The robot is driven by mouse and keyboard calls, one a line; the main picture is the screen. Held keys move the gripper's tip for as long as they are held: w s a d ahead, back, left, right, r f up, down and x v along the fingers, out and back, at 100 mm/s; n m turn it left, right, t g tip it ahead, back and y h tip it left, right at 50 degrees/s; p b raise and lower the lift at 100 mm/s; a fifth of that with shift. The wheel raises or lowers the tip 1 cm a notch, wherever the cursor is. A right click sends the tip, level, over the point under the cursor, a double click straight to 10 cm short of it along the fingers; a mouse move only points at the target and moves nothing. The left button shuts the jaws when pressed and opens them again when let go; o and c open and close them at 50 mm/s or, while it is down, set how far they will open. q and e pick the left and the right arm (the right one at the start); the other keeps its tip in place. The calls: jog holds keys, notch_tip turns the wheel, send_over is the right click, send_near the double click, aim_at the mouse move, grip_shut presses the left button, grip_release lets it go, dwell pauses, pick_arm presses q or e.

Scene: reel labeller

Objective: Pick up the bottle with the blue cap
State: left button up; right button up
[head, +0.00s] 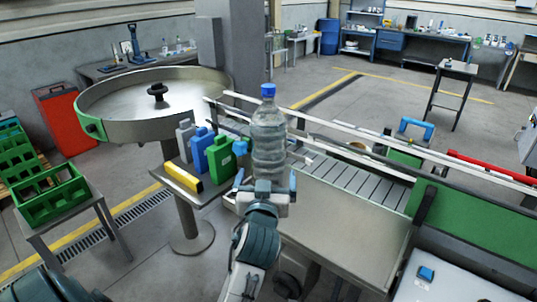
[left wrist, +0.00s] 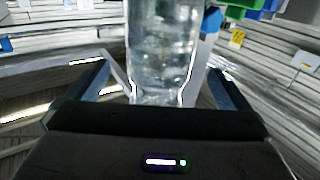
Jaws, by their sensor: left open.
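The clear bottle (head: 268,135) with the blue cap (head: 268,90) stands upright at the near end of the conveyor. My left gripper (head: 266,182) is open at the lower part of the bottle, with a finger on each side. In the left wrist view, the bottle (left wrist: 162,45) stands between the two spread fingers of the gripper (left wrist: 160,78). A gap shows beside each finger. The bottle's base is partly hidden behind the gripper in the head view. My right gripper is not in view.
Grey, blue and green jugs (head: 220,158) stand close left of the bottle on a small shelf with a yellow box (head: 183,177). Conveyor rails (head: 330,145) run behind and to the right. A round turntable (head: 155,92) and a green crate (head: 52,200) are at left.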

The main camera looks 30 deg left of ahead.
aim_at(267, 170)
pick_arm(q)
jog(key=shift+w+a, duration=0.35)
jog(key=shift+w, duration=0.15)
jog(key=shift+w+a+f, duration=0.1)
jog(key=shift+w+a, duration=0.05)
jog(key=shift+w, duration=0.1)
jog(key=shift+w+a+r+p, duration=0.2)
jog(key=shift+w+r+p, duration=0.3)
jog(key=shift+p, duration=0.3)
jog(key=p+x, duration=0.2)
jog(key=x, duration=0.1)
jog(key=shift+w+r, duration=0.1)
jog(key=shift+w+a+f, duration=0.25)
jog(key=shift+w+a, duration=0.05)
jog(key=shift+w, duration=0.1)
jog(key=shift+s+d, duration=0.1)
jog(key=shift+d, duration=0.1)
jog(key=c, duration=1.8)
jog(key=shift+r, duration=0.25)
jog(key=shift+c, duration=1)
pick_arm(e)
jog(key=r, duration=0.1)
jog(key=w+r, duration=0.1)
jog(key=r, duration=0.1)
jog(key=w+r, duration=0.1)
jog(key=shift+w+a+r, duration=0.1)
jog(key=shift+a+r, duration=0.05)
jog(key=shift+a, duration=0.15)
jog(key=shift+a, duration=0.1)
